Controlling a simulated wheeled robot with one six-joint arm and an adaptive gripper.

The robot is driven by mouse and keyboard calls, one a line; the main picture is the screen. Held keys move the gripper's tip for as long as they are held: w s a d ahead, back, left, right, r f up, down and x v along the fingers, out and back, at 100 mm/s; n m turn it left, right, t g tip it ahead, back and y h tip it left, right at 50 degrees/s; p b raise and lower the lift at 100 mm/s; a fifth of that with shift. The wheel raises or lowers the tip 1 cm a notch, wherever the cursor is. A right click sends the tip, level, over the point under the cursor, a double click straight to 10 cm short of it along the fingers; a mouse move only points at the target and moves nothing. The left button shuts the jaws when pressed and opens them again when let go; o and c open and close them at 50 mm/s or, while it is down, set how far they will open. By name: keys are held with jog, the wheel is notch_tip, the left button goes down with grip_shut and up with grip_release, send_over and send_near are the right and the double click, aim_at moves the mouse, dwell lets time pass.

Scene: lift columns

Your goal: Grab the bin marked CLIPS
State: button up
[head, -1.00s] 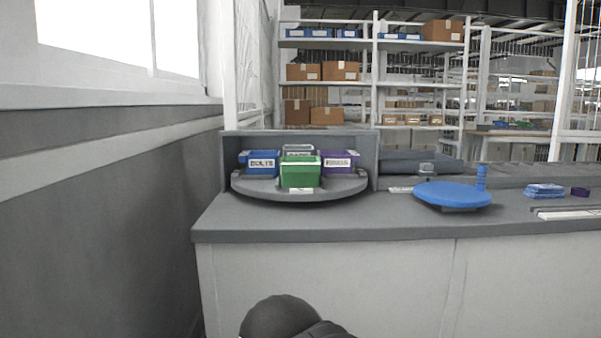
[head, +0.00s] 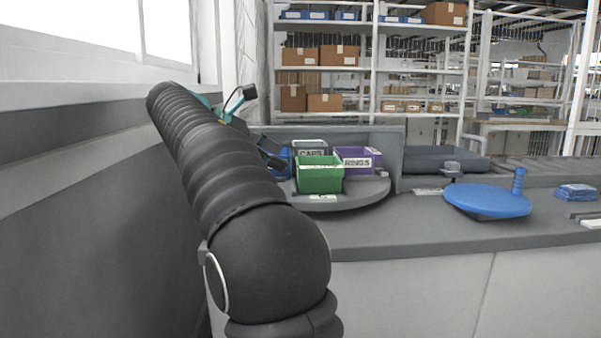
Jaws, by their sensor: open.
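A green bin (head: 320,175) stands at the front of a round grey turntable (head: 350,196); I can read no label on its front. Behind it is a grey bin marked CAPS (head: 310,147). To the right is a purple bin marked RINGS (head: 357,158). A blue bin (head: 285,163) at the left is mostly hidden by my gripper and arm. I see no readable CLIPS mark. My gripper (head: 268,150) is open, at the left side of the turntable, left of the green bin in the picture; whether it touches anything I cannot tell.
A grey panel (head: 399,160) encloses the turntable's back and right side. A blue round disc with an upright knob (head: 487,200) stands on the counter to the right. A wall with a window (head: 100,30) is close at left. The counter front (head: 370,238) is clear.

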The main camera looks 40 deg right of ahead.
aim_at(325, 176)
jog(key=shift+g, duration=0.3)
jog(key=x, duration=0.5)
jog(key=w+d+r+x, duration=0.1)
jog(key=x, duration=0.2)
jog(key=shift+x, duration=2.55)
jog(key=shift+a+f, duration=0.1)
jog(key=shift+f, duration=0.05)
grip_shut()
